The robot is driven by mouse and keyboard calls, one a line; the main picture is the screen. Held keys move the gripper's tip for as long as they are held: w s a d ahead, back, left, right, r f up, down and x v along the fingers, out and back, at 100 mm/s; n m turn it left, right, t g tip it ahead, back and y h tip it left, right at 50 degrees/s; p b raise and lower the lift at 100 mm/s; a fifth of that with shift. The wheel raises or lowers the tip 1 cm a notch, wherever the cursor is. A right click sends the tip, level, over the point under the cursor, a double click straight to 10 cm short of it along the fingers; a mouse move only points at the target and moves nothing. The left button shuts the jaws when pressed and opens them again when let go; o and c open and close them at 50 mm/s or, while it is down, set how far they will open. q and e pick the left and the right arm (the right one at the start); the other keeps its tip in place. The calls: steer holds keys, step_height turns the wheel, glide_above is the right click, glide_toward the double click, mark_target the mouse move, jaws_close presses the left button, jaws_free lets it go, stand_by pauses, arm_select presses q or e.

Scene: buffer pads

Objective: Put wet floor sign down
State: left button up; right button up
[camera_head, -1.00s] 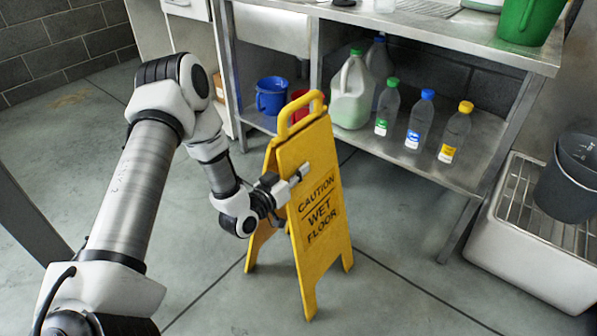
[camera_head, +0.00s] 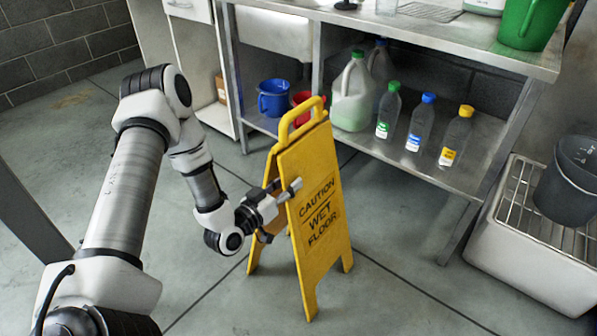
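The yellow wet floor sign (camera_head: 325,250) stands upright on the grey floor, its legs spread and its "CAUTION WET FLOOR" panel facing right of me. Its handle loop is at the top. My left gripper (camera_head: 290,196) is at the sign's left edge, about halfway up. One finger shows in front of the panel's edge; the other is partly hidden. The fingers look apart, and the sign stands on its own legs. I cannot tell whether a finger still touches it. My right gripper is not in view.
A metal shelf unit (camera_head: 465,185) behind the sign holds several bottles, a blue bucket (camera_head: 273,97) and a red bucket (camera_head: 301,98). A white basin (camera_head: 530,265) with a dark bucket (camera_head: 572,180) stands at right. The floor in front and left is clear.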

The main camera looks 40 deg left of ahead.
arm_select(q)
steer(key=s, duration=0.2)
steer(key=s+p, duration=0.1)
steer(key=s, duration=0.4)
steer(key=shift+a+p, duration=0.25)
steer(key=shift+p, duration=0.05)
steer(key=s+d+f+m+g+h, duration=0.1)
steer(key=s+d+f+g, duration=0.3)
steer(key=d+f+g, duration=0.3)
steer(key=s+d+f+m+g, duration=0.1)
steer(key=s+d+f+g, duration=0.35)
steer(key=f, duration=0.35)
steer(key=s+d+f+g+y, duration=0.1)
steer(key=s+g, duration=0.5)
steer(key=s, duration=0.7)
step_height(320, 180, down, 2)
steer(key=shift+d+f+n+y, duration=0.15)
steer(key=shift+d+n+y, duration=0.2)
steer(key=shift+y, duration=0.45)
steer(key=shift+a+g, duration=0.1)
steer(key=shift+g, duration=0.15)
steer(key=shift+w, duration=0.15)
